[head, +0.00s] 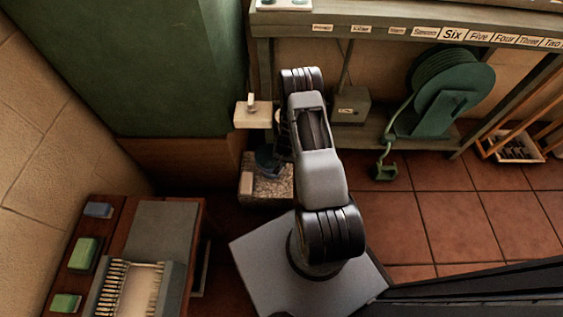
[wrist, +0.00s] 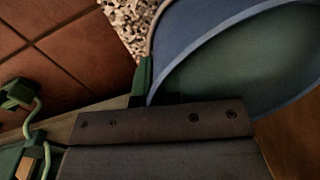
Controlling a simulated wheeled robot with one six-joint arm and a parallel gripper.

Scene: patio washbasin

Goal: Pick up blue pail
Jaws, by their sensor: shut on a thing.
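The blue pail (wrist: 192,34) fills the upper right of the wrist view, very close, with its curved light-blue rim and darker inside showing. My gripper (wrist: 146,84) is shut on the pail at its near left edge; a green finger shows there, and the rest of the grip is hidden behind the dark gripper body. In the head view the pail (head: 267,158) is a small dark blue shape above a speckled stone block, partly hidden by my arm. My gripper is hidden behind the arm there. I cannot tell whether the pail touches the stone.
The speckled stone block (head: 265,187) carries a small pale block. A white ledge with a tap (head: 252,115) is just above. A green hose reel (head: 440,95) stands right on a low shelf. Tiled floor lies open at right.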

